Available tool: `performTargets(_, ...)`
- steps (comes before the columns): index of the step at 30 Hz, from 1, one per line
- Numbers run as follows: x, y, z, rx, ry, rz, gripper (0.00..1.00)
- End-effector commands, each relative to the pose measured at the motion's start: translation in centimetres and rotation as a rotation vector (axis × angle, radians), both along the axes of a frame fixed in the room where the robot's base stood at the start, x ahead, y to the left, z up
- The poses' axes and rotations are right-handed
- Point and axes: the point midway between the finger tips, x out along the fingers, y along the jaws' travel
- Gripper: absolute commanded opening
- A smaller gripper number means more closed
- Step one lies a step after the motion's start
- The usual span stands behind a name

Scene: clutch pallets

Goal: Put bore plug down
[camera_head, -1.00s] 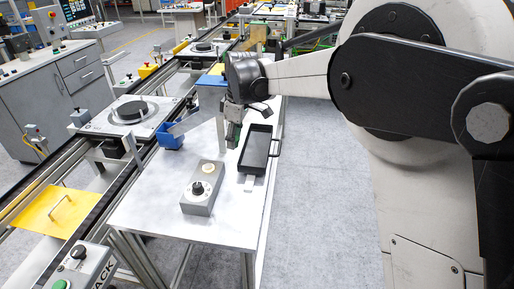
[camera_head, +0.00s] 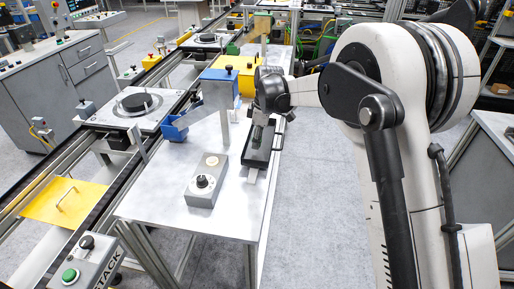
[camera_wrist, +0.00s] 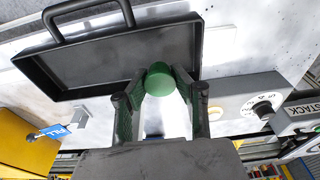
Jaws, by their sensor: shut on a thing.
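The bore plug (camera_wrist: 159,78) is a green round piece, seen end-on between the fingertips in the wrist view. My gripper (camera_wrist: 160,90) is shut on it. In the head view my gripper (camera_head: 257,138) points down over the near left part of a black tray, and the plug cannot be made out clearly there. The black tray (camera_head: 277,141) lies on the light table with its handle at the right. It also shows in the wrist view (camera_wrist: 100,65), with the plug overlapping its edge. The height of the plug above the tray cannot be told.
A grey box with a black knob (camera_head: 203,183) stands on the table (camera_head: 170,213) left of the tray.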

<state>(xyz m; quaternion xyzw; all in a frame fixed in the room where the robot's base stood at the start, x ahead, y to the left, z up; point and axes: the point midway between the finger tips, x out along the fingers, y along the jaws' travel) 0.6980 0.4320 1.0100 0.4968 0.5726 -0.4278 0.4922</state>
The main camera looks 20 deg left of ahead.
Motion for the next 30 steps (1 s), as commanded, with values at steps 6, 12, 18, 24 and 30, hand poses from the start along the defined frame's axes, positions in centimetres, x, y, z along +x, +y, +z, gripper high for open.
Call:
performTargets(6, 0.1, 0.0, -1.9, 0.0, 0.0, 0.0, 0.06)
performTargets(12, 0.0, 0.0, -4.0, 0.0, 0.0, 0.0, 0.06)
performTargets(18, 0.0, 0.0, -4.1, 0.0, 0.0, 0.0, 0.06)
performTargets(24, 0.0, 0.0, -4.6, 0.0, 0.0, 0.0, 0.06)
performTargets(30, 0.0, 0.0, -4.4, 0.0, 0.0, 0.0, 0.43)
